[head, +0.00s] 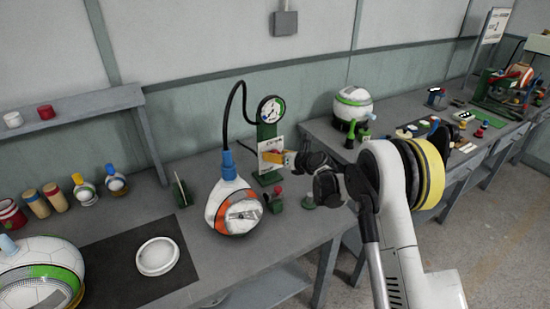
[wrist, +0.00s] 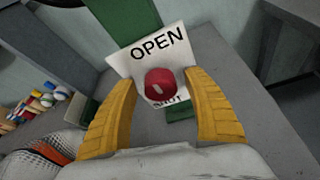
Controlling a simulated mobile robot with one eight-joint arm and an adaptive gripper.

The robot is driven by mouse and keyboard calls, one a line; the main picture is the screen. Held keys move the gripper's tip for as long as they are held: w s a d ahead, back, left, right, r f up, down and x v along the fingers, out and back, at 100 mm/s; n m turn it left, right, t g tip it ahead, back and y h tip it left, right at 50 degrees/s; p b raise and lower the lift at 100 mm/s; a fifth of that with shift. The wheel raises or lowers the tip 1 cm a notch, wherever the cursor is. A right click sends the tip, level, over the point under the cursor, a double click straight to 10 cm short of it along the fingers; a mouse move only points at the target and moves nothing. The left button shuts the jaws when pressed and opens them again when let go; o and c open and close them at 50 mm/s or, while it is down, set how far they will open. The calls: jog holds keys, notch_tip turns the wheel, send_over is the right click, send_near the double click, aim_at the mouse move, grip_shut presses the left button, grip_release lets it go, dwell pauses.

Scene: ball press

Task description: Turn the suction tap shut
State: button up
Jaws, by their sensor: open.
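The suction tap is a red knob (wrist: 160,80) in the wrist view, with a pale mark on its face. It sits on a white plate (wrist: 126,62) that reads OPEN above it; the lower word is partly hidden behind the knob. In the head view the plate (head: 266,146) is on a green stand (head: 266,131) under a round gauge (head: 271,109); the knob is hidden there. My gripper (wrist: 161,77) is open, its yellow fingers on either side of the knob with gaps visible. It also shows in the head view (head: 273,157), at the plate.
A black hose (head: 228,110) runs from the gauge to a white and orange ball (head: 232,205) close to my gripper's left. Small red and green parts (head: 274,199) stand below the gripper. A white ring (head: 157,256) lies on a dark mat (head: 112,270).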

jog(key=shift+w+a+f, duration=0.1)
jog(key=shift+w+a, duration=0.15)
jog(key=shift+w, duration=0.05)
jog(key=c, duration=1.2)
